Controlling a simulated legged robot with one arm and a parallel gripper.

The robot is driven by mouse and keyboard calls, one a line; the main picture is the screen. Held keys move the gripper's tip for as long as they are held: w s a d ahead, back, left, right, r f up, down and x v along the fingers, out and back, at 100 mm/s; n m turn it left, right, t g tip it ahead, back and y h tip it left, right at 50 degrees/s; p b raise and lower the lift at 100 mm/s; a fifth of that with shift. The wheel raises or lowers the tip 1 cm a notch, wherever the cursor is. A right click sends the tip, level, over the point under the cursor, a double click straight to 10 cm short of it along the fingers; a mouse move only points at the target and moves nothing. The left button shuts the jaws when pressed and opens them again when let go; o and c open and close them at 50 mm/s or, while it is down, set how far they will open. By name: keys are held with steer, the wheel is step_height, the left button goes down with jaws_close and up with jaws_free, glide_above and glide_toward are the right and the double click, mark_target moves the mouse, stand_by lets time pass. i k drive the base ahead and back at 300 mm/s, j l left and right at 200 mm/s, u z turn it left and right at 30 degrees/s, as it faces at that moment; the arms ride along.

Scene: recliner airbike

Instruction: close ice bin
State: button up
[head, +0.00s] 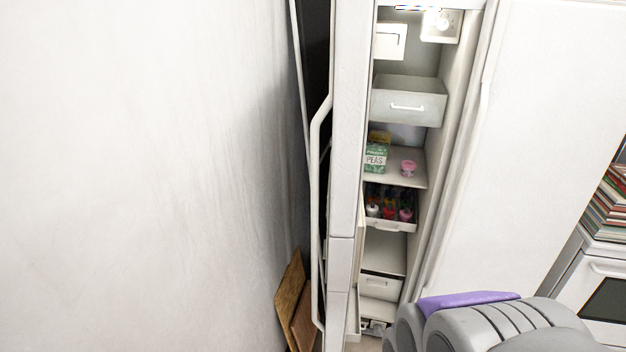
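A tall freezer compartment with its narrow white door (345,150) swung open stands in the middle of the head view. Near its top, a pale grey bin (408,103) with a white handle juts out from the interior; it looks like the ice bin, but no ice can be made out. A smaller white box (390,40) sits above it at the left. My grey and purple arm shows at the bottom right, in front of the lower freezer. My gripper's fingers are not visible.
Lower shelves hold a green peas package (377,155), a pink tub (408,168) and a drawer (391,225) of colourful items. A white wall (140,180) stands left, with brown boards (290,300) by the door. An oven (600,285) and stacked books (608,205) are at right.

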mark_target(406, 106)
steer(key=i+j, duration=0.1)
steer(key=i, duration=0.35)
steer(key=i+z, duration=0.1)
steer(key=i, duration=0.3)
steer(key=i+j, duration=0.2)
steer(key=i, duration=0.25)
steer(key=l+z, duration=0.05)
